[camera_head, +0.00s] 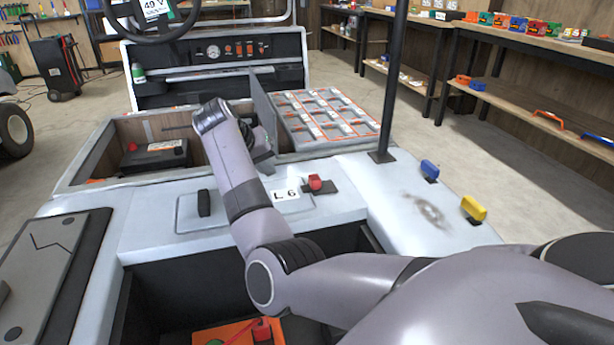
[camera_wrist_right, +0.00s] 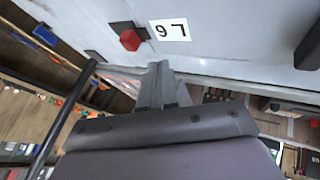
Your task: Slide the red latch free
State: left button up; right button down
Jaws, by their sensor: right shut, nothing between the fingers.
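The red latch (camera_head: 315,183) sits on a dark plate on the light cart panel, just right of the "L 6" label (camera_head: 285,194). In the right wrist view the red latch (camera_wrist_right: 130,40) shows beyond and left of the fingertips, beside the upside-down label (camera_wrist_right: 170,30). My right gripper (camera_head: 265,160) hangs at the edge of the open bay, left of and behind the latch, partly hidden by my forearm. In the wrist view its fingers (camera_wrist_right: 158,68) are together, empty and apart from the latch. My left gripper is not in view.
A dark post (camera_head: 393,80) rises right of the bay. A blue handle (camera_head: 430,169) and a yellow handle (camera_head: 474,208) stand farther right. A black handle (camera_head: 204,203) is left of my arm. An orange box (camera_head: 222,335) lies in the front opening.

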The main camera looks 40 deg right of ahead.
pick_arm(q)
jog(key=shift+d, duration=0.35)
pick_arm(e)
jog(key=shift+d+r, duration=0.1)
jog(key=shift+d, duration=0.2)
jog(key=b, duration=0.4)
send_near(308, 186)
jog(key=f, duration=0.1)
jog(key=w+f, duration=0.1)
jog(key=f, duration=0.1)
jog(key=w+f, duration=0.1)
jog(key=shift+w+a+f, duration=0.15)
jog(key=shift+w+f, duration=0.1)
jog(key=shift+f, duration=0.05)
jog(key=shift+s+d+r, duration=0.1)
jog(key=shift+s+d, duration=0.2)
jog(key=shift+d, duration=0.2)
jog(key=shift+s+d+r, duration=0.1)
jog(key=shift+s+d, duration=0.2)
jog(key=shift+d, duration=0.25)
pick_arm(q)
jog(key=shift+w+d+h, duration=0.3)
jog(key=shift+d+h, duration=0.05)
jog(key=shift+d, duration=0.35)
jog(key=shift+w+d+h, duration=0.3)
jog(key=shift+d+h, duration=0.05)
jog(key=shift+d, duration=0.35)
pick_arm(e)
jog(key=shift+s+d, duration=0.35)
jog(key=shift+d, duration=0.25)
